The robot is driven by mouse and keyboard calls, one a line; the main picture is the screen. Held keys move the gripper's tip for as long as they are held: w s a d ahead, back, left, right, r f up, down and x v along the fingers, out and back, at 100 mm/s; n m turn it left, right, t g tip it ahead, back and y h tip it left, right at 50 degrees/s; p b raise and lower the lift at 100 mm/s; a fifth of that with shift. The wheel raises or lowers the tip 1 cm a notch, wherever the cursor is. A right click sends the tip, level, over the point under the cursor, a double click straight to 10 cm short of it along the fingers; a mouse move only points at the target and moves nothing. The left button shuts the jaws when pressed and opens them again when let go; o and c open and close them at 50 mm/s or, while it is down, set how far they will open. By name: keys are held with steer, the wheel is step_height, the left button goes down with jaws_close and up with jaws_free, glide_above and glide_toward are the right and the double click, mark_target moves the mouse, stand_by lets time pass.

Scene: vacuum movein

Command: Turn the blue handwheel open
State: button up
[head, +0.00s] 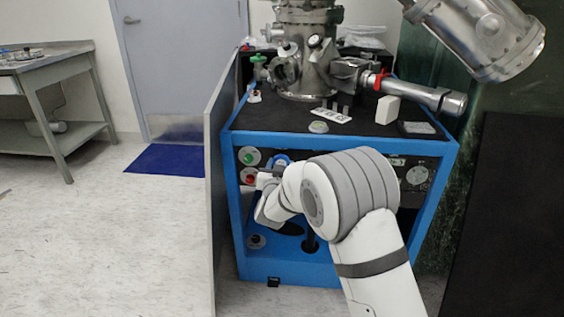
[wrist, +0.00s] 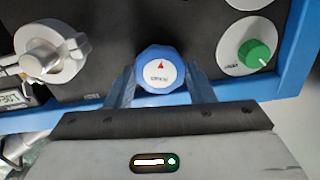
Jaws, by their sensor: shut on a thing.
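The blue handwheel (wrist: 142,57) shows in the wrist view on the black front panel. Its round white label carries a red arrow that points up in that view, with small lettering too blurred to read. My gripper (wrist: 161,80) has one finger on each side of the wheel and is shut on it. In the head view a bit of blue (head: 283,160) shows beside my wrist on the cabinet's front; my own arm hides most of the wheel and the fingers.
A green knob (wrist: 257,54) sits right of the wheel in the wrist view, and a metal fitting (wrist: 48,58) sits left. In the head view a red knob (head: 250,180) is left of my wrist. The blue cabinet frame (head: 232,222) surrounds the panel.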

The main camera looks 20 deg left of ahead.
steer(key=n+p, duration=0.3)
steer(key=n, duration=0.2)
steer(key=shift+r+n, duration=0.1)
steer(key=shift+n, duration=0.2)
steer(key=n+p, duration=0.2)
steer(key=n, duration=0.2)
steer(key=n+p, duration=0.3)
steer(key=n, duration=0.2)
steer(key=shift+n, duration=0.4)
steer(key=shift+f+n+p, duration=0.2)
steer(key=shift+n+p, duration=0.75)
steer(key=shift+n, duration=1.35)
steer(key=o, duration=1)
steer(key=shift+c, duration=0.2)
steer(key=shift+s, duration=0.1)
steer(key=p+v, duration=0.1)
steer(key=v, duration=0.6)
steer(key=shift+s, duration=0.3)
